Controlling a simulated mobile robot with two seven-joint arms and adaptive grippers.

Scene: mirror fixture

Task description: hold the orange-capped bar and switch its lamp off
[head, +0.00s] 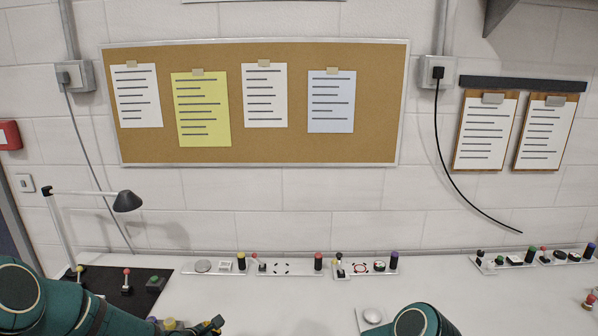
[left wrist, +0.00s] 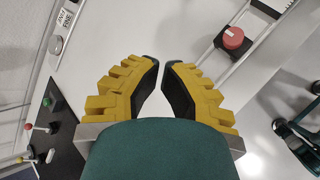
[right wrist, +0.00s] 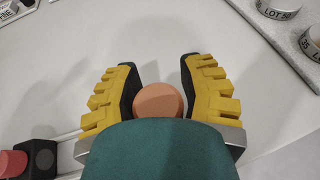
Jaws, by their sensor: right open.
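The bar's round orange cap (right wrist: 158,100) shows in the right wrist view between the fingers of my right gripper (right wrist: 157,68). These fingers are open, with a gap on each side of the cap. A red knob (left wrist: 233,38) on a black block sits along a pale rail, right of my left gripper (left wrist: 164,64) in the left wrist view. A black block (right wrist: 38,155) with a red part also shows at lower left in the right wrist view. My left fingertips are nearly together, with nothing between them. I cannot make out the bar's lamp.
A black panel (head: 105,280) with a lever and button lies at the left under a desk lamp (head: 127,201). White strips (head: 300,267) with coloured caps line the back of the table. Labelled round parts (right wrist: 277,9) are at upper right in the right wrist view.

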